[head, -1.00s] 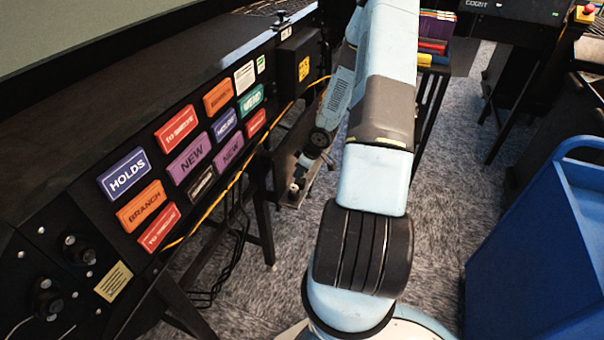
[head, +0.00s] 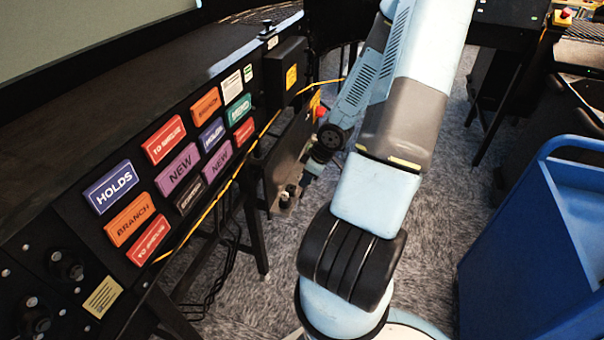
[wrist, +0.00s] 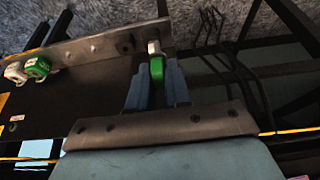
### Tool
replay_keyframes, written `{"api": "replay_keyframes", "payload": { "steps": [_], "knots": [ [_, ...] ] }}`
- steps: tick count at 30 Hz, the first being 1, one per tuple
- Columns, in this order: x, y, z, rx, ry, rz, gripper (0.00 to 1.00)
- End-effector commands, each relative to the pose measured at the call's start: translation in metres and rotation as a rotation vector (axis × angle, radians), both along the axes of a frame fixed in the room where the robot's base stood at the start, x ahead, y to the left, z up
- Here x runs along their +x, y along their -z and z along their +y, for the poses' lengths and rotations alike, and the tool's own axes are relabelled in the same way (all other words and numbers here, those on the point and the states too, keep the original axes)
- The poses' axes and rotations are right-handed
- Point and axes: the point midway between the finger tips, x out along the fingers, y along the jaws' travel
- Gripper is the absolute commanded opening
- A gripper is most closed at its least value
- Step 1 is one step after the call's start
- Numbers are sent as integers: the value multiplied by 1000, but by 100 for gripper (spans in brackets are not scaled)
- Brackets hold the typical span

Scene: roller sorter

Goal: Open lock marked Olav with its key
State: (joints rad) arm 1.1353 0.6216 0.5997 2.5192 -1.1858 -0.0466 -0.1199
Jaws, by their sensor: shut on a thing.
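In the wrist view my gripper (wrist: 157,80) is shut on a key with a green head (wrist: 157,69). A pale metal part (wrist: 154,48) shows just beyond the head, at the end of a metal strip. I cannot tell whether it touches the strip. A green lock (wrist: 37,68) and a white lock with red (wrist: 15,73) sit side by side at the strip's left. Their names cannot be read, so I cannot tell which is Olav. In the head view my gripper is mostly hidden beside the sorter's far end.
The sorter's side panel carries coloured signs such as HOLDS (head: 111,187). A yellow cable (head: 232,183) runs along its lower edge, and dark cables hang below. A blue cart (head: 530,250) stands at right.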

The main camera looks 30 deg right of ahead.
Motion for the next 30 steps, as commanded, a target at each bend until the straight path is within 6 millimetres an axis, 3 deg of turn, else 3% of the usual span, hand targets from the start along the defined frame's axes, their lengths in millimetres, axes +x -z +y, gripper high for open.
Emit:
{"api": "replay_keyframes", "payload": {
  "steps": [9, 30],
  "knots": [
    [-17, -10, 1, 3, 1, -1, 0],
    [-17, -44, 1, -1, 3, -2, 0]
  ]
}}
